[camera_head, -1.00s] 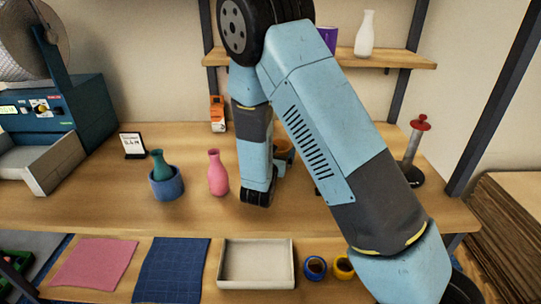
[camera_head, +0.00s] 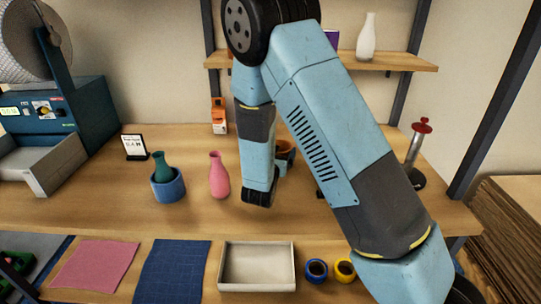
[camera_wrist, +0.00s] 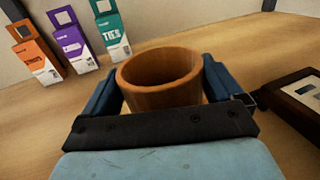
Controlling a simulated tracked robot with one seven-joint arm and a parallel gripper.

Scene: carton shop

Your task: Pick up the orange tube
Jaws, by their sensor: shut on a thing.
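The orange tube (camera_wrist: 155,95) is a round, hollow, orange-brown cylinder with an open top, and it stands upright in the wrist view. My gripper (camera_wrist: 160,84) is shut on it, with one dark blue jaw on each side. In the head view the tube (camera_head: 286,147) shows only in part behind my arm. Its lower part is hidden in both views, so I cannot tell whether it touches the table.
Orange, purple and green boxes (camera_wrist: 72,42) stand behind the tube in the wrist view. A dark framed item (camera_wrist: 300,98) lies to the right. A pink vase (camera_head: 219,178) and a blue bowl (camera_head: 168,187) holding a green vase stand left of my arm.

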